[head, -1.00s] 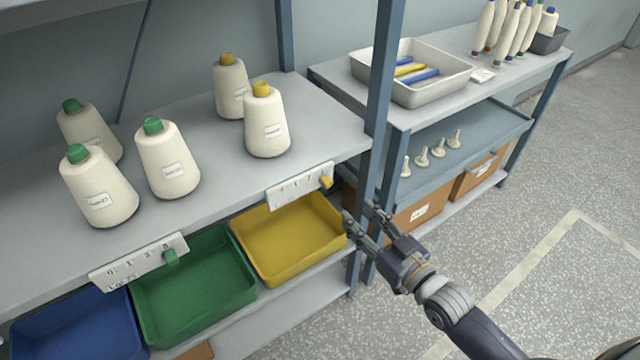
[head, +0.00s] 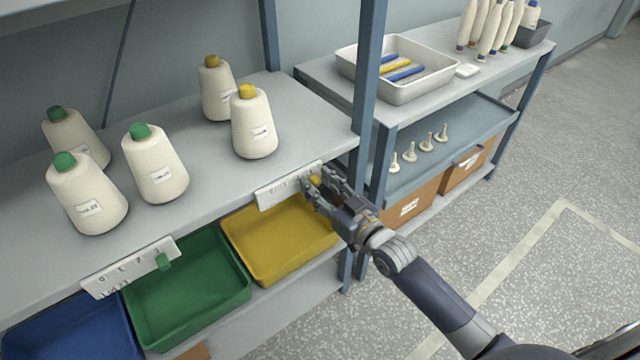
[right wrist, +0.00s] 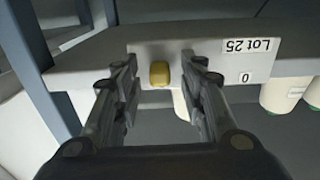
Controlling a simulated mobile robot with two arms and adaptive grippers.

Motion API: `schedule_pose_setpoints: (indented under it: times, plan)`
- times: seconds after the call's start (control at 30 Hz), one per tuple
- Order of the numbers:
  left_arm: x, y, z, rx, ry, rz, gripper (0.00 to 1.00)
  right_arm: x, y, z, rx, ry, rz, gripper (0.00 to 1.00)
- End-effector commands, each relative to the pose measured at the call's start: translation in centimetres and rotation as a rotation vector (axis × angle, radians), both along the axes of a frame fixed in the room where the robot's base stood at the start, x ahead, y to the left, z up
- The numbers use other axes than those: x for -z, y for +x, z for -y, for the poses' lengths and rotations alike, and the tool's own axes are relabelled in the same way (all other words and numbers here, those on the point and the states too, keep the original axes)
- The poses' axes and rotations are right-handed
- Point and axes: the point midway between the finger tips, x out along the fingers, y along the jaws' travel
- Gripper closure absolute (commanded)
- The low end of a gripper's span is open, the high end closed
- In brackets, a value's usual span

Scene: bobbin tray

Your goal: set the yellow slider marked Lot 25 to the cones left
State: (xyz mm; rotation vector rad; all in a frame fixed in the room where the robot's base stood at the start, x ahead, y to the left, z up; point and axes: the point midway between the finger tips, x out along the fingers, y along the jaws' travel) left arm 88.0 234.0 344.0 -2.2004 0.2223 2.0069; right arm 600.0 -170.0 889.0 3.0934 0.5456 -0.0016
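The yellow slider (head: 314,181) sits at the right end of a white marked strip (head: 280,192) on the shelf's front edge, above the yellow bin. In the right wrist view the slider (right wrist: 160,73) lies between my fingers, and the strip's label reads "Lot 25" upside down, with a 0 mark. My right gripper (head: 319,184) is open around the slider; gaps show on both sides of it in the right wrist view (right wrist: 158,82). Two cones with yellow tops stand above the strip, a front one (head: 253,128) and a rear one (head: 216,92). My left gripper is not in view.
Another strip with a green slider (head: 163,262) is further left, near several green-topped cones. Yellow (head: 330,240), green (head: 240,295) and blue (head: 130,335) bins sit below. A blue-grey post (head: 367,90) stands close to my right gripper. Open floor lies right.

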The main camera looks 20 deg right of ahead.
Motion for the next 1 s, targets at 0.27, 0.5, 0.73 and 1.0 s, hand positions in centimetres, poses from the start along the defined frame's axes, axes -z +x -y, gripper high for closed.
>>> schedule_pose_setpoints:
  times: [0.27, 0.5, 0.73, 1.0]
  plan:
    - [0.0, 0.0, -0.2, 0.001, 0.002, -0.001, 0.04, 0.0, 0.1, 0.0, 0.000, 0.000, 0.000, 0.66]
    - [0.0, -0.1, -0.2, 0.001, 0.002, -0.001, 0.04, 0.0, 0.1, 0.0, 0.000, 0.000, 0.000, 1.00]
    - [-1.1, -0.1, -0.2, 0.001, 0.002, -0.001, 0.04, -0.3, -0.5, -1.7, -0.001, 0.005, -0.002, 1.00]
    - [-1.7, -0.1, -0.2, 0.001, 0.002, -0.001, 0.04, 0.0, -1.1, -3.4, 0.001, 0.002, -0.001, 1.00]
